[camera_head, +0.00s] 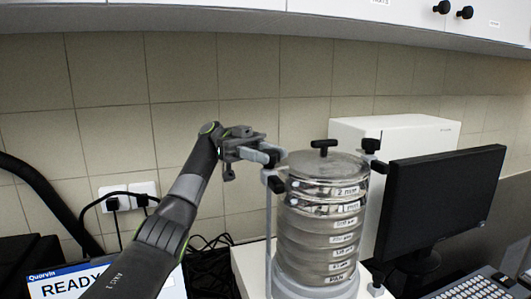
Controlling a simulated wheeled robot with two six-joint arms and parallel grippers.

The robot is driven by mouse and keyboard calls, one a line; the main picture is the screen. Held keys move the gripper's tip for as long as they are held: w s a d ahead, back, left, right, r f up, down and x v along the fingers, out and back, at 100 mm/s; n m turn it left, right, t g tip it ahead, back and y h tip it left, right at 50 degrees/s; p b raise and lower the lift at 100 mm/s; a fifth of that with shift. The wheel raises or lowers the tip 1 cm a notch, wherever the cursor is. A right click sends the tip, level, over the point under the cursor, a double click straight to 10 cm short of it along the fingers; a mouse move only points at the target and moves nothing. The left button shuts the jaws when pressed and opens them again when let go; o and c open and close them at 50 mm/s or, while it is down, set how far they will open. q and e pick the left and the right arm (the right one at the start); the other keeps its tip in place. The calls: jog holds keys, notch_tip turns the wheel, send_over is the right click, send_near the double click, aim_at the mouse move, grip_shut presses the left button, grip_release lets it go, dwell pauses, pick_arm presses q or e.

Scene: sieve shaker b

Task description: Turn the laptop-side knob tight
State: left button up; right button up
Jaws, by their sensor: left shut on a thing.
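The sieve shaker (318,225) stands upright with a stack of labelled metal sieves between two rods. My left gripper (271,156) is at the top of the left rod, the side nearer the laptop (72,283). It is shut on the laptop-side knob (272,161), which its fingers mostly hide. A black clamp block (275,183) sits just below on the same rod. The other knob (371,145) is at the top of the right rod. A black T-handle (323,146) stands on the lid. My right gripper is not in view.
A dark monitor (440,205) stands close on the right, with a keyboard (480,288) in front. A white box (395,130) is behind the shaker. Cables (208,245) and a wall socket (128,197) are at the left. Cabinets (250,18) hang above.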

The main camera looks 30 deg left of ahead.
aim_at(269, 151)
pick_arm(q)
jog(key=o, duration=1)
jog(key=shift+d, duration=0.3)
jog(key=shift+a+r, duration=0.1)
jog(key=shift+a, duration=0.05)
jog(key=shift+r, duration=0.15)
notch_tip(269, 151, up, 5)
jog(key=shift+r+b, duration=0.1)
jog(key=shift+b, duration=0.75)
notch_tip(269, 151, up, 3)
jog(key=shift+r+p, duration=0.1)
jog(key=shift+p, duration=0.55)
jog(key=shift+r+p, duration=0.6)
jog(key=shift+p, duration=0.1)
